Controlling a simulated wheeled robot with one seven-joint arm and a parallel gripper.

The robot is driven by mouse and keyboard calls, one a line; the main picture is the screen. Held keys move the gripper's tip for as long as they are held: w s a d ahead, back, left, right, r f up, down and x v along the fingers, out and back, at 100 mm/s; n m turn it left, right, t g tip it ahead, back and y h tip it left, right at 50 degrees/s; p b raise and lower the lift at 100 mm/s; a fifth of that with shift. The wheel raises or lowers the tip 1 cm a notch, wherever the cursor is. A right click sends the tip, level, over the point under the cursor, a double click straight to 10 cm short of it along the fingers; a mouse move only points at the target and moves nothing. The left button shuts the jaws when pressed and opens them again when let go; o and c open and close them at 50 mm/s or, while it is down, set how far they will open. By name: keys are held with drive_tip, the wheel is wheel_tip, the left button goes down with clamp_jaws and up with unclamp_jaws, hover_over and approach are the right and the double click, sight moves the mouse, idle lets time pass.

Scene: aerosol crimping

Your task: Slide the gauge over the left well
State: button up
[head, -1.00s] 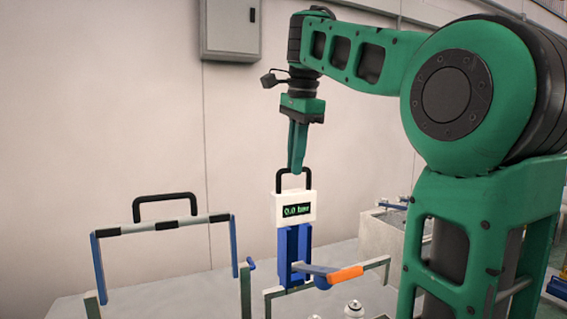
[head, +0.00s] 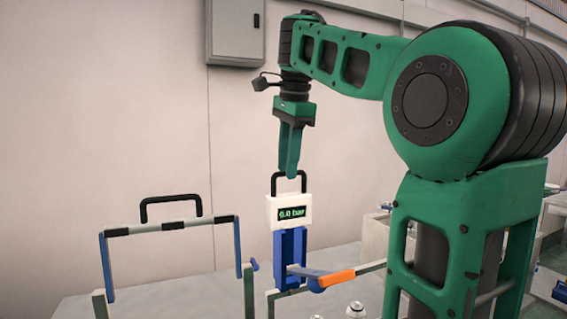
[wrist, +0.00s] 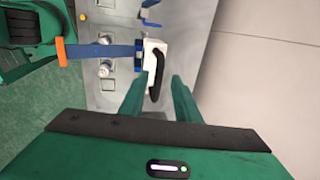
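The gauge (head: 288,211) is a white box with a lit display reading in bar and a black loop handle (head: 289,175) on top. It sits upright at the top of a blue upright bracket (head: 290,244). My gripper (head: 289,171) points down with its fingertips at the top of this handle. In the wrist view my gripper (wrist: 154,88) has its two fingers apart, with a clear gap and the black handle (wrist: 155,76) lined up between them. The gauge's white top (wrist: 151,52) also shows there. I cannot make out which well is the left one.
A blue lever with an orange grip (head: 337,277) juts out beside the bracket. A blue frame with a striped bar and black handle (head: 170,225) stands at left. Silver fittings (head: 355,310) show at the bottom edge. A grey cabinet (head: 235,32) hangs on the wall.

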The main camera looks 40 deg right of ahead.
wheel_tip(320, 180, up, 11)
drive_tip(key=s, duration=0.2)
drive_tip(key=shift+a+f, duration=0.2)
drive_tip(key=shift+a, duration=0.15)
idle(0.7)
